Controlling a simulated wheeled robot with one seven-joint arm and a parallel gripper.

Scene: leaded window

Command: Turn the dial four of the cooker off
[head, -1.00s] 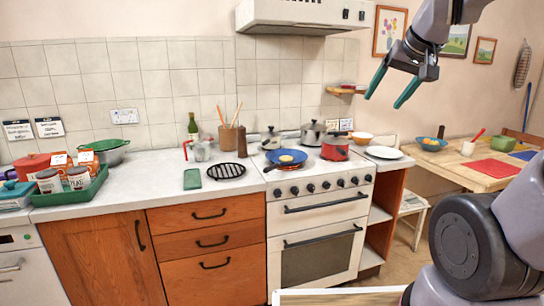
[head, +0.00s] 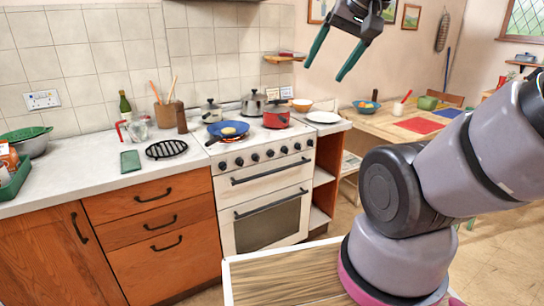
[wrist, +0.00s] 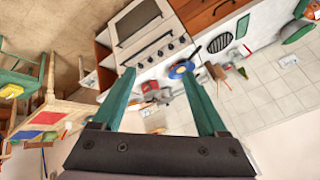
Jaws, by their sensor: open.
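The white cooker (head: 265,190) stands against the wall, with a row of several black dials (head: 255,157) along its front panel above the oven door. The dials also show in the wrist view (wrist: 163,50), upside down and small; I cannot read their numbers or settings. My gripper (head: 324,73) is open and empty, high in the air to the right of the cooker in the head view and well apart from the dials. Its two green fingers (wrist: 158,73) spread wide in the wrist view.
On the cooker top are a blue pan (head: 227,130), a red pot (head: 276,116) and grey pots (head: 254,104). A wooden table (head: 395,122) stands to the right. The drawers (head: 153,235) are left of the cooker. The space before the oven door looks clear.

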